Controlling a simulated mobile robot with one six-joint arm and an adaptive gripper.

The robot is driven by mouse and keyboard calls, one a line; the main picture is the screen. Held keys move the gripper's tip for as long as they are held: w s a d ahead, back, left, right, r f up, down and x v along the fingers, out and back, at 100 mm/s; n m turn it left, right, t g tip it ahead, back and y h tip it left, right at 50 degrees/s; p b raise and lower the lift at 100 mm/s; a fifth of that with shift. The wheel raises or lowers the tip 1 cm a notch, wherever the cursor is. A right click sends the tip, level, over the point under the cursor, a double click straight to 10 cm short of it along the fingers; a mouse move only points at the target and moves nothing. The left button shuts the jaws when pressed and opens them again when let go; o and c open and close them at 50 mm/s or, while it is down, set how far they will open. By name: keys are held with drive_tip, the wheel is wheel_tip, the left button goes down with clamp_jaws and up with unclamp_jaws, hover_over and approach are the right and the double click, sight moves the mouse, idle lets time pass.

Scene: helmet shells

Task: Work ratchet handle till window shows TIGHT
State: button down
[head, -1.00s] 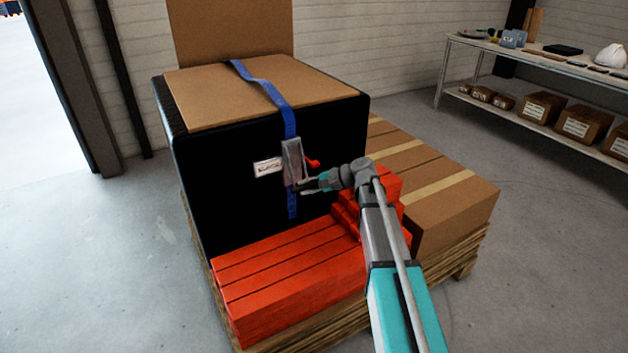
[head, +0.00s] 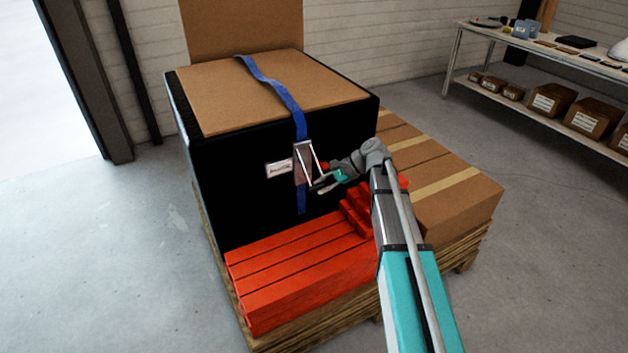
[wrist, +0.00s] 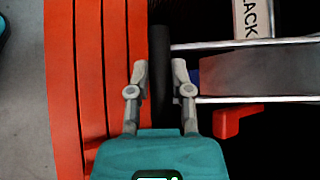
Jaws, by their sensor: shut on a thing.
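The ratchet (head: 301,160) sits on the blue strap (head: 275,88) at the front face of the black crate. Its metal handle arms (wrist: 245,44) stand out from the ratchet body, ending in a black grip (wrist: 160,75). My gripper (wrist: 160,78) is shut on this grip, a finger on each side; the gripper also shows in the head view (head: 320,186). A red lever (wrist: 235,118) sits beside the ratchet. The white window label (wrist: 252,18) is cut off in the wrist view and reads "LACK"; in the head view it is too small to read.
Stacked red beams (head: 300,266) lie low in front of the crate (head: 240,190). Brown cartons (head: 455,205) stand to the right on the wooden pallet (head: 290,328). A shelf table (head: 545,45) stands at the back right. Floor to the left is clear.

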drive_tip(key=shift+s+d+r+p, duration=0.25)
drive_tip(key=shift+s+r+p, duration=0.3)
drive_tip(key=shift+r, duration=0.15)
drive_tip(key=shift+s+d+r+p, duration=0.15)
drive_tip(key=shift+s+r+p, duration=0.1)
drive_tip(key=shift+r+p, duration=0.45)
drive_tip(key=c, duration=0.6)
unclamp_jaws()
drive_tip(key=shift+r, duration=0.1)
drive_tip(key=shift+o, duration=0.3)
drive_tip(key=shift+w, duration=0.1)
